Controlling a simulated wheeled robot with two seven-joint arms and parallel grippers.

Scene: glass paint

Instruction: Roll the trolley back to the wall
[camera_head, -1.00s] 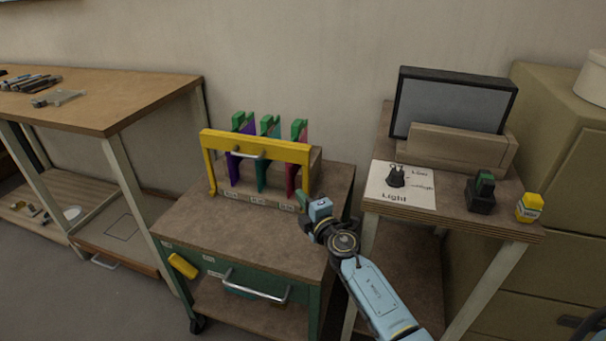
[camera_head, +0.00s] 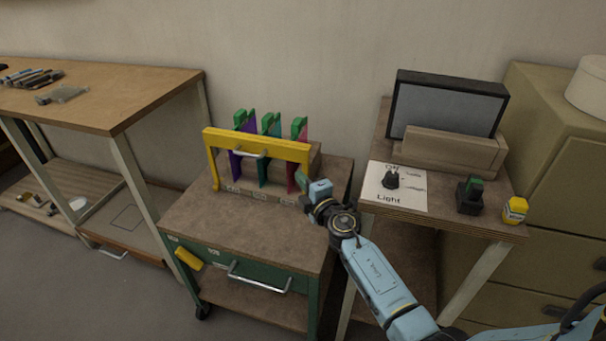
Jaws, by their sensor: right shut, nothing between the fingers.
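The trolley (camera_head: 240,232) has a brown top, a green drawer front and a lower shelf. It stands between the left workbench and the right table, with its back towards the wall (camera_head: 300,60). A silver handle (camera_head: 258,280) runs across its front. A yellow rack (camera_head: 258,143) with several coloured upright panels stands on its top. My right gripper (camera_head: 304,184) is shut and empty, above the trolley's right side near the rack's right end. Its fingertips are small and partly hidden, so I cannot tell whether they touch the rack. My left gripper is not in view.
A workbench (camera_head: 120,92) with tools stands on the left. On the right, a table (camera_head: 450,222) holds a dark-framed panel (camera_head: 447,106), a light switch plate (camera_head: 397,188) and a yellow bottle (camera_head: 515,210). Olive drawers (camera_head: 560,160) stand behind it. Open floor (camera_head: 90,290) lies front left.

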